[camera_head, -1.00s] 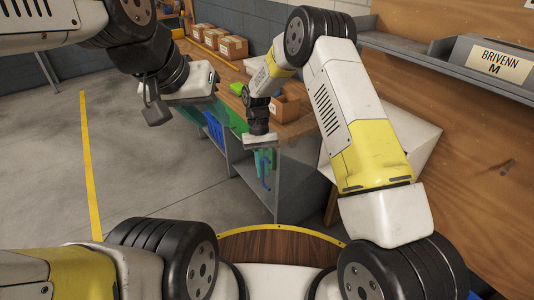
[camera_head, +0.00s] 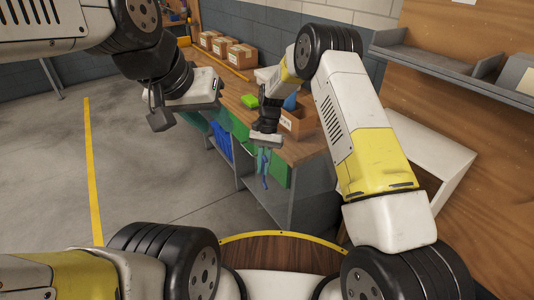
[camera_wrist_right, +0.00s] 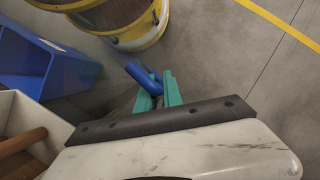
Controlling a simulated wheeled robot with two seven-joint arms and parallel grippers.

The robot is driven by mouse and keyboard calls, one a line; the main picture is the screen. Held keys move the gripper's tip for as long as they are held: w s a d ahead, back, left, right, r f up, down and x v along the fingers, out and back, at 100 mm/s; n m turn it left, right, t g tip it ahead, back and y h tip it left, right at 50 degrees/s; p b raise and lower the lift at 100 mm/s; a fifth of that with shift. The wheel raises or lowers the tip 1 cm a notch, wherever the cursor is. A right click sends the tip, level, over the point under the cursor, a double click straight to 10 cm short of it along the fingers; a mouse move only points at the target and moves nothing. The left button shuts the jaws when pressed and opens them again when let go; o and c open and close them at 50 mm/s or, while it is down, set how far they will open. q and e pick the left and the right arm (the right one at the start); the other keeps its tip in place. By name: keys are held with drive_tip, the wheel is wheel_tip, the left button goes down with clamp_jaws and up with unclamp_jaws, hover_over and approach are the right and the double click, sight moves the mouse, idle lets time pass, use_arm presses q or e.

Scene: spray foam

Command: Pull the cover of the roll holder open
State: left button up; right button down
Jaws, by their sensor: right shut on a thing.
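My right gripper (camera_head: 264,157) is low in front of the workbench in the head view. In the right wrist view its teal fingers (camera_wrist_right: 158,92) are shut on a blue bar-like piece (camera_wrist_right: 143,76), which slants up to the left. The blue piece also shows small below the gripper in the head view (camera_head: 263,182). I cannot tell how it joins the roll holder or its cover; neither is clearly recognisable. My left gripper (camera_head: 195,120) hangs at the upper left, over the bench's left side; its finger opening cannot be made out.
The workbench (camera_head: 312,148) carries cardboard boxes (camera_head: 240,55), an open brown box (camera_head: 300,122) and a green item (camera_head: 250,101). Blue bins (camera_head: 220,142) sit below. A grey shelf (camera_head: 440,75) is on the right wall. Floor at left is clear.

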drive_tip(key=c, duration=1.8)
unclamp_jaws()
drive_tip(key=shift+o, duration=0.2)
drive_tip(key=shift+r, duration=0.1)
drive_tip(key=v, duration=0.7)
drive_tip(key=shift+r, duration=0.25)
drive_tip(key=shift+w, duration=0.2)
